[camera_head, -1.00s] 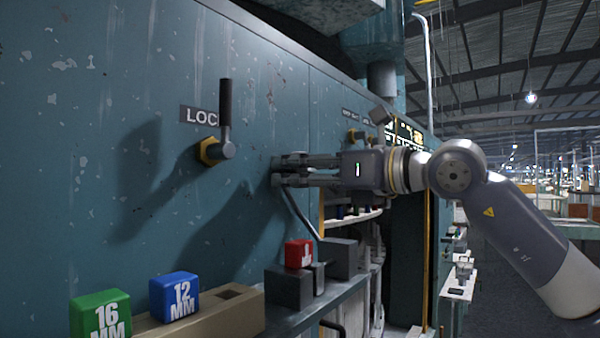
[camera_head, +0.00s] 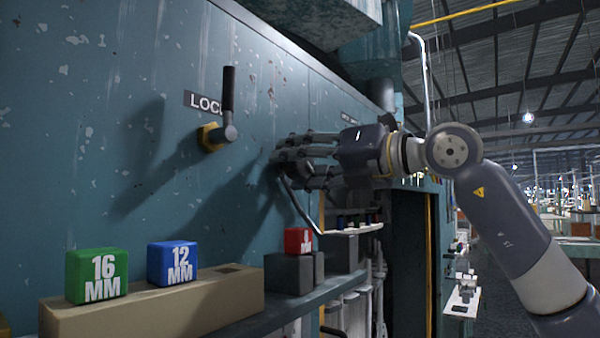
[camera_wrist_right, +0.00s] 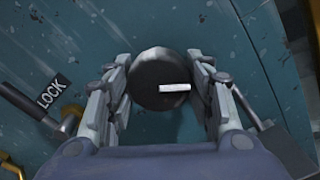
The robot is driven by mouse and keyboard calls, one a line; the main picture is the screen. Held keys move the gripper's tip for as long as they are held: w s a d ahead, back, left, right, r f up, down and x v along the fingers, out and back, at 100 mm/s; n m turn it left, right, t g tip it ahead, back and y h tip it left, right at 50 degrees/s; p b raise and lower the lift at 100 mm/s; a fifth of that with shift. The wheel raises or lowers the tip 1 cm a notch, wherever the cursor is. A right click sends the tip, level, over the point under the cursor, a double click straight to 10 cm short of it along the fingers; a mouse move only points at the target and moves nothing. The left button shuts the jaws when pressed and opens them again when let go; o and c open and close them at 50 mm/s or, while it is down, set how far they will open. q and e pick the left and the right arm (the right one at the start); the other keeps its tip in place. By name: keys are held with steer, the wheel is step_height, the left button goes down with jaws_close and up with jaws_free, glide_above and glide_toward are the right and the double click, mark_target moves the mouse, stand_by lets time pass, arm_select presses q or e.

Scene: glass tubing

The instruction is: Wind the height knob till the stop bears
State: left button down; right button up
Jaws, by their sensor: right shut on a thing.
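The height knob (camera_wrist_right: 150,88) is a dark round knob with a white index bar, seen face-on in the right wrist view. The bar lies nearly level, right of the knob's centre. My right gripper (camera_wrist_right: 164,88) has its fingers on both sides of the knob and is shut on it. In the head view the right gripper (camera_head: 284,156) reaches the teal panel from the right, and its fingers hide the knob. The stop cannot be made out. My left gripper is in neither view.
A black-handled lock lever (camera_head: 228,95) stands upright left of the gripper, on a brass nut (camera_head: 209,138). Below, a tan block (camera_head: 205,303) carries a green 16 MM block (camera_head: 96,262) and a blue 12 MM block (camera_head: 157,265). A red block (camera_head: 298,240) sits on grey blocks.

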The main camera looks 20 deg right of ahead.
steer(key=shift+m, duration=0.5)
steer(key=o, duration=1.1)
steer(key=shift+w, duration=0.1)
steer(key=v, duration=1.2)
steer(key=shift+f, duration=0.1)
steer(key=shift+c, duration=0.2)
